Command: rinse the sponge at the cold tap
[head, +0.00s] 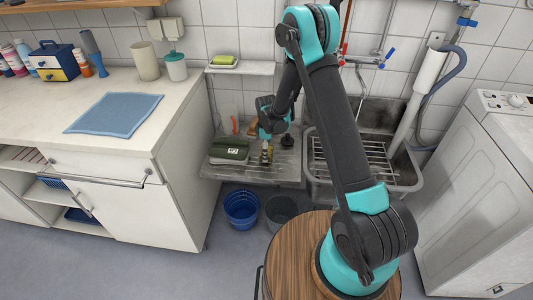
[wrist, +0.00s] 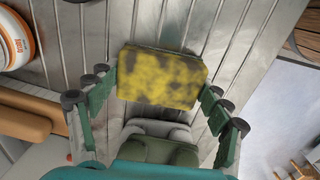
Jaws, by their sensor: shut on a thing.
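The sponge is a yellow block with dark stains. It shows in the wrist view (wrist: 160,78) between the two green finger pads, and as a small yellow patch in the head view (head: 266,155). My gripper (head: 266,144) is shut on it, over the ribbed drainboard (head: 212,171) left of the sink. Whether the sponge touches the board is unclear. The cold tap, with a blue handle (head: 390,54), is on the wall above the sink (head: 408,172), right of my arm. A red handle (head: 342,58) is left of it. My arm hides part of the sink.
A wire rack (head: 376,158) lies across the sink. A dark green-lidded box (head: 229,150) and a black stopper-like thing (head: 287,141) flank my gripper. A shelf (head: 240,68) with a soap dish is above. A blue bucket (head: 241,210) and grey bucket (head: 281,213) stand below.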

